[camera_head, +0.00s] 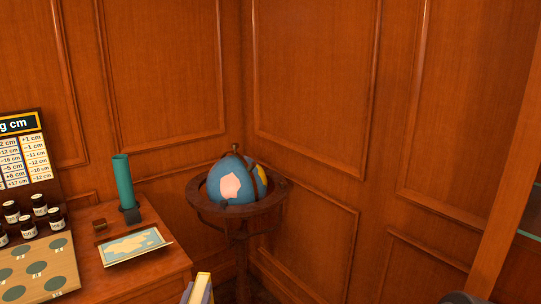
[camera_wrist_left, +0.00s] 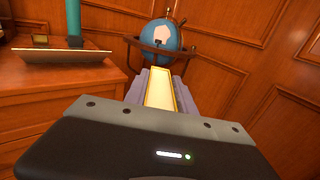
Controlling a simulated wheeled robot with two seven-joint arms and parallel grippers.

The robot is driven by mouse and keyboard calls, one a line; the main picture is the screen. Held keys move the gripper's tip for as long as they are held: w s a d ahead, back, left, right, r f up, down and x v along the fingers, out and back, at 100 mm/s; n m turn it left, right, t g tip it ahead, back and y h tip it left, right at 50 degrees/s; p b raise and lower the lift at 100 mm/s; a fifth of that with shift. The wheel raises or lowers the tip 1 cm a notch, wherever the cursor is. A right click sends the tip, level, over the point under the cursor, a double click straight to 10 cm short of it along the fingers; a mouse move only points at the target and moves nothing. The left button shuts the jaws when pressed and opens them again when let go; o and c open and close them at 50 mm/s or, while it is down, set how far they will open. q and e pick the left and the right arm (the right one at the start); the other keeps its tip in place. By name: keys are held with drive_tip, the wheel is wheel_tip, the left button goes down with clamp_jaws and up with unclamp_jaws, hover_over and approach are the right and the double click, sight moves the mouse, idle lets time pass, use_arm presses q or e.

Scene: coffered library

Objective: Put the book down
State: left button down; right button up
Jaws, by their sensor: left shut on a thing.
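A book with a yellow cover edge and pale pages (camera_head: 203,281) shows at the bottom of the head view, slightly left of centre. My left gripper (camera_head: 198,291) is shut on it, with a grey-purple finger on each side. In the left wrist view the book (camera_wrist_left: 159,90) stands between the two fingers (camera_wrist_left: 160,76), its narrow edge towards the camera. It is held in front of the globe stand and to the right of the wooden desk. Most of the book is hidden by the fingers or out of frame. My right gripper is not in view.
A globe (camera_head: 232,182) sits in a dark wooden ring stand (camera_head: 240,215) in the corner. The desk (camera_head: 165,262) at left bears a map card (camera_head: 135,246), a teal cylinder (camera_head: 123,182), several dark jars (camera_head: 40,206) and a board with green discs (camera_head: 68,277). Panelled walls close the back.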

use_arm(q)
drive_tip(key=shift+a+f+y, duration=0.15)
drive_tip(key=shift+a+f, duration=0.15)
drive_tip(key=shift+a, duration=0.2)
drive_tip(key=shift+a+f+y, duration=0.15)
drive_tip(key=shift+a+f, duration=0.1)
drive_tip(key=shift+a, duration=0.2)
drive_tip(key=shift+s, duration=0.15)
drive_tip(key=s, duration=0.1)
drive_tip(key=s+r, duration=0.2)
drive_tip(key=shift+s, duration=0.4)
idle(0.9)
